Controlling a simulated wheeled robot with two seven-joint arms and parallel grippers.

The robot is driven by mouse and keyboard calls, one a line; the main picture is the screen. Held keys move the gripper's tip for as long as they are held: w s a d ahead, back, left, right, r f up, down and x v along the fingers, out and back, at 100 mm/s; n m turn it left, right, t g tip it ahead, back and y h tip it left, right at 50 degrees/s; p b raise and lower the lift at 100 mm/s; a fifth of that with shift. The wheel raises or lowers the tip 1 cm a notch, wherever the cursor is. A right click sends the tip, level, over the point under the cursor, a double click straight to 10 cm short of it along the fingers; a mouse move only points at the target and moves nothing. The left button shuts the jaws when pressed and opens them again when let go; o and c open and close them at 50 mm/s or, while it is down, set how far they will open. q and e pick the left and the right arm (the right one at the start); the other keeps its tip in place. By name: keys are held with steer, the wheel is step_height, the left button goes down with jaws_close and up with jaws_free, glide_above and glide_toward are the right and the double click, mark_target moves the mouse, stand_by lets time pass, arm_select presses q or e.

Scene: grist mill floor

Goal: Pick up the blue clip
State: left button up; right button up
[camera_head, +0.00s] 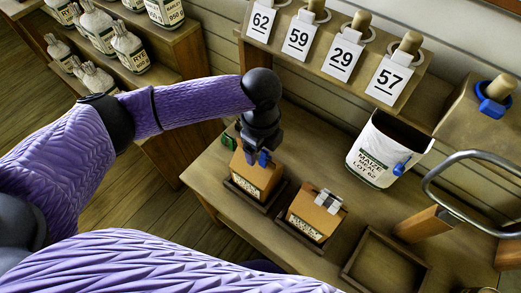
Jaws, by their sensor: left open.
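My left gripper (258,150) points down over the left brown package (252,177), which sits in a dark tray on the bench. Blue parts (262,159) show at its fingertips, on top of the package. I cannot tell whether they are a blue clip or part of the fingers, nor whether anything touches. The gripper is open. Another blue clip-like piece (402,163) is on the side of the white maize meal bag (376,152) at the right. My right gripper is not in view.
A second package (316,214) with a grey clip (328,202) stands to the right. An empty tray (386,262) lies in front. A metal handle (470,158) arches at the right. Numbered cards (340,58) hang along the shelf. Rye bags (130,48) stand at upper left.

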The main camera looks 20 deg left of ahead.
mark_target(261, 154)
arm_select(q)
steer(key=f, duration=0.1)
steer(key=f+b, duration=0.1)
steer(key=f, duration=0.1)
steer(key=f+b, duration=0.1)
steer(key=shift+w+f, duration=0.35)
steer(key=shift+f, duration=0.05)
steer(key=shift+r, duration=0.15)
jaws_close()
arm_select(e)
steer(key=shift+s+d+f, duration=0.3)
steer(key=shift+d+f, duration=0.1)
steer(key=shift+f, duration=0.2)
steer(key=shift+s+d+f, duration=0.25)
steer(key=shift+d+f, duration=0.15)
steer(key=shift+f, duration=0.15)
arm_select(q)
steer(key=shift+r, duration=0.1)
